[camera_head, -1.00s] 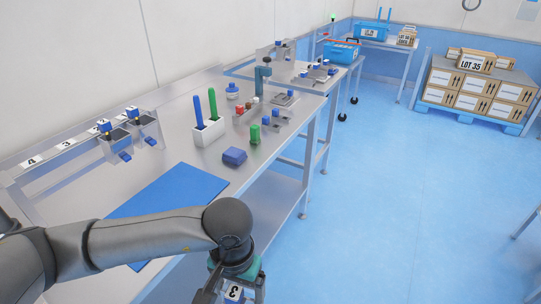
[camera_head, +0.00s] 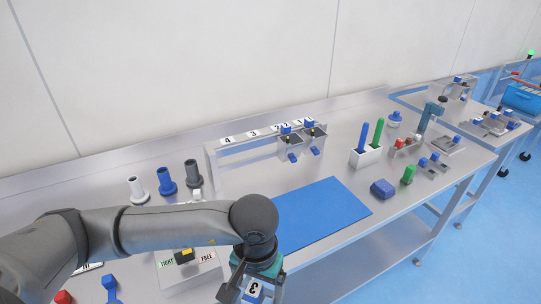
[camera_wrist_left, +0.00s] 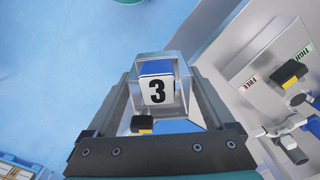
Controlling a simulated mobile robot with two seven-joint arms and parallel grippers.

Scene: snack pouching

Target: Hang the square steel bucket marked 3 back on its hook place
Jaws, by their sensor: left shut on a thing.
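The square steel bucket marked 3 (camera_wrist_left: 158,90) is held in my left gripper (camera_wrist_left: 160,125), with its number label facing the wrist camera. In the head view the bucket (camera_head: 254,290) shows at the bottom edge, partly cut off, below my left gripper (camera_head: 253,268). The hook rail (camera_head: 240,150) on the bench carries number labels; the places under 4 (camera_head: 227,141) and 3 (camera_head: 253,134) are bare. Two other steel buckets (camera_head: 289,145) (camera_head: 315,136) hang at the right end of the rail. My right gripper is not in view.
A blue mat (camera_head: 325,212) lies in front of the rail. White, blue and grey cylinders (camera_head: 167,182) stand left of the rail. A white holder (camera_head: 366,155) with two sticks stands right.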

